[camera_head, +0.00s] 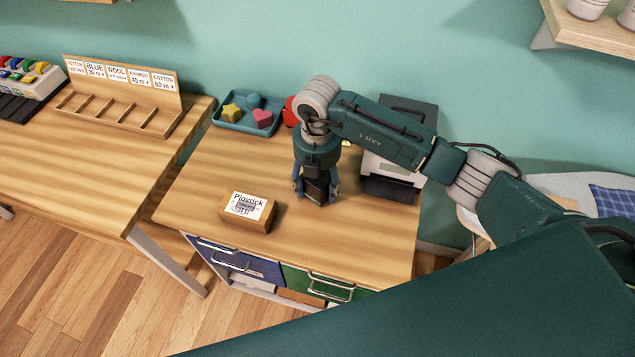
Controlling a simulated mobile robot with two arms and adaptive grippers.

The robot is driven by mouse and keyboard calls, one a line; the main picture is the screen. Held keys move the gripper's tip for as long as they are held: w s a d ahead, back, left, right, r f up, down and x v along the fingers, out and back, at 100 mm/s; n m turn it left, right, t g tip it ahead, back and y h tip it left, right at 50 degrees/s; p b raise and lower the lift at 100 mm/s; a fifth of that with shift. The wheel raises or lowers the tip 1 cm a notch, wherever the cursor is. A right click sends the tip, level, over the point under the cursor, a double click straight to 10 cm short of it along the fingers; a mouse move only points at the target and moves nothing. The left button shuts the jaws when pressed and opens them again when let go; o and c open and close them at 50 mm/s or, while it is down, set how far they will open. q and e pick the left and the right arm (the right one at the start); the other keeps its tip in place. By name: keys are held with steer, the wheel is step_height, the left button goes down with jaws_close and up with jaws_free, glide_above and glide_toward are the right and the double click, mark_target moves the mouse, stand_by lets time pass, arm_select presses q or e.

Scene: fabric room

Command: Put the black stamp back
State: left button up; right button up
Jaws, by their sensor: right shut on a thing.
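My right gripper (316,195) points down over the wooden cabinet top (225,165), shut on a small dark block (317,186) that looks like the black stamp. The fingers and the arm hide most of it, and I cannot tell whether it touches the wood. A teal tray (232,126) at the back of the cabinet top holds a yellow star shape (232,112), a teal shape (253,101) and a pink heart shape (263,118). A red thing (290,112) beside the tray is partly hidden by my arm. My left gripper is not in view.
A wooden block with a printed label (247,208) stands left of the gripper. A grey and white machine (391,178) stands at the right. A table (90,165) with a wooden label rack (125,103) is at the left. Blue (240,260) and green (325,287) drawers are below.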

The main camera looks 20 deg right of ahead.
steer(key=shift+f, duration=0.2)
steer(key=o, duration=1.2)
steer(key=shift+r, duration=0.1)
steer(key=shift+r, duration=0.1)
steer(key=shift+r, duration=0.2)
step_height(320, 180, up, 12)
steer(key=b, duration=0.2)
steer(key=shift+f+b, duration=0.15)
steer(key=shift+b, duration=0.15)
